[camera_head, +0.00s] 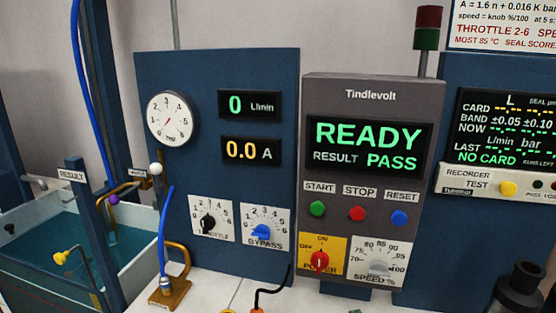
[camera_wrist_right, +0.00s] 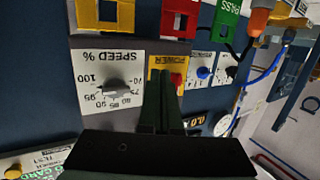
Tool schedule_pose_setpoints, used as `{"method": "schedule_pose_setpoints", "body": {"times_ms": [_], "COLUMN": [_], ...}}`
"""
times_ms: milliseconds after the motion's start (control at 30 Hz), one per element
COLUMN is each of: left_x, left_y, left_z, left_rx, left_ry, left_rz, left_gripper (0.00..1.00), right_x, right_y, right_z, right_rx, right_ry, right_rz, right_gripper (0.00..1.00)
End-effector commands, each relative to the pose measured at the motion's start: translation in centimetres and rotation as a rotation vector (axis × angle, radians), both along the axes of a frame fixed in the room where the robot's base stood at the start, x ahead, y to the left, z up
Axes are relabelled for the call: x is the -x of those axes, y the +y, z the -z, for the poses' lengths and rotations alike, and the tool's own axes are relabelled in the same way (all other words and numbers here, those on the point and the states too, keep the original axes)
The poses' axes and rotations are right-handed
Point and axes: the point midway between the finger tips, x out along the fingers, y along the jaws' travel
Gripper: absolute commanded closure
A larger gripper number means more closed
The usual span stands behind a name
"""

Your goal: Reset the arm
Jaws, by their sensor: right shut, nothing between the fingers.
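My right gripper (camera_wrist_right: 166,75) is shut and empty in the right wrist view. Its dark green fingers overlap the yellow power plate (camera_wrist_right: 178,62), beside the red power knob (camera_wrist_right: 176,80); I cannot tell whether they touch it. The grey speed knob (camera_wrist_right: 118,87) is beside the fingers. The head view shows the red power knob (camera_head: 319,262) and speed knob (camera_head: 379,264) at the foot of the grey Tindlevolt panel (camera_head: 360,90). Its display (camera_head: 367,146) reads READY, RESULT PASS. No gripper is recognisable in the head view; my left gripper is out of view.
The green start (camera_head: 317,208), red stop (camera_head: 357,213) and blue reset (camera_head: 399,217) buttons sit below the display. A blue hose (camera_head: 165,235) rises from a brass fitting (camera_head: 170,291). A water tank (camera_head: 40,245) stands at left. Coloured square frames, one green (camera_wrist_right: 227,22), show in the wrist view.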

Motion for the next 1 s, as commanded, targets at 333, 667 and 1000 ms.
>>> {"method": "schedule_pose_setpoints", "body": {"times_ms": [333, 667, 1000], "left_x": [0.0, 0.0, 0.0], "left_y": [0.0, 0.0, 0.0], "left_z": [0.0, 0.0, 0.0], "left_rx": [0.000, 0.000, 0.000], "left_ry": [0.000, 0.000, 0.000], "left_rz": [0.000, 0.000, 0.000], "left_gripper": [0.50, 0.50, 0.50], "right_x": [12.2, 21.1, 22.3], "right_y": [-2.5, -4.0, -3.7], "right_z": [10.9, 13.9, 16.7], "right_rx": [0.132, 0.198, 0.197], "right_ry": [0.638, 0.983, 1.008], "right_rz": [0.031, 0.037, 0.021], "right_gripper": [1.00, 1.00, 1.00]}}
